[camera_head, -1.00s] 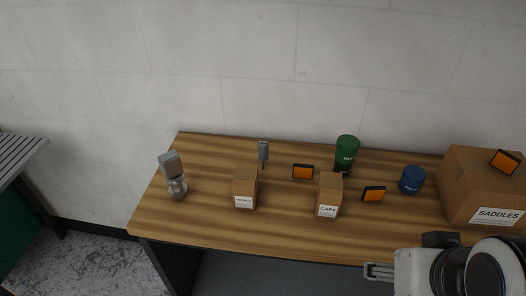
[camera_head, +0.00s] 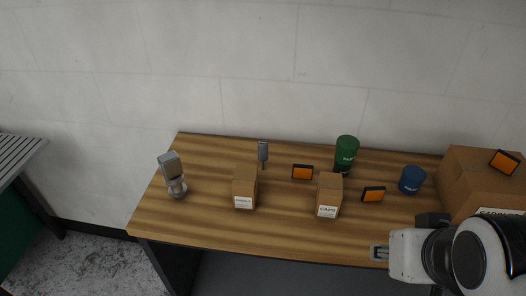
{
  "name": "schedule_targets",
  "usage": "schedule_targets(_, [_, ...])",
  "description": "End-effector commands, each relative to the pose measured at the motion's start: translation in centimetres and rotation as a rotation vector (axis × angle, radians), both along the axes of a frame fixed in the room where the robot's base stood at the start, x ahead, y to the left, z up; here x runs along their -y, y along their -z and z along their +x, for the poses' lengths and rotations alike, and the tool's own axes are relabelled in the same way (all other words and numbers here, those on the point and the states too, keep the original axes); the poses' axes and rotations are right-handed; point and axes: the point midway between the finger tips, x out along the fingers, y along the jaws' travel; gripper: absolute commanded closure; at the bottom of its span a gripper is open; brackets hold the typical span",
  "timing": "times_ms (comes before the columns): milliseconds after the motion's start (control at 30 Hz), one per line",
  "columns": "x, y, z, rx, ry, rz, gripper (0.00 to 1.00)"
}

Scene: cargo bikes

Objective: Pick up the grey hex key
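A small grey tool with a blocky handle and a thin shaft (camera_head: 263,151) is at the back of the wooden table, left of the middle; it looks like the grey hex key, though it is too small to be sure. It is behind and slightly right of the left cardboard box. My gripper (camera_head: 378,253) is at the table's front edge, at lower right, well apart from the tool. Its fingers point left. They are too small to show whether they are open or shut, and I see nothing held.
Two small cardboard boxes (camera_head: 245,188) (camera_head: 330,194), orange reflectors (camera_head: 303,172) (camera_head: 373,194), a green can (camera_head: 346,150) and a blue can (camera_head: 412,180) stand on the table (camera_head: 215,222). A grey device (camera_head: 172,172) is left; a large "SADDLES" box (camera_head: 470,180) is right.

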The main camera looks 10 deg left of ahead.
Motion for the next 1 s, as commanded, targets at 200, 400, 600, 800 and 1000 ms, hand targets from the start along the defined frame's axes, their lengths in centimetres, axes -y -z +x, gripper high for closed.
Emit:
schedule_targets(200, [-0.6, 0.1, 4.9, 0.061, -0.033, -0.017, 0.71])
schedule_targets(400, [-1.7, 0.3, 9.5, 0.129, -0.07, -0.028, 0.71])
schedule_targets(600, [-3.1, 0.7, 13.9, 0.195, -0.113, -0.032, 0.71])
schedule_targets(800, [-5.1, 1.5, 17.9, 0.261, -0.162, -0.029, 0.71])
schedule_targets(1000, [-7.4, 2.6, 21.5, 0.326, -0.214, -0.017, 0.71])
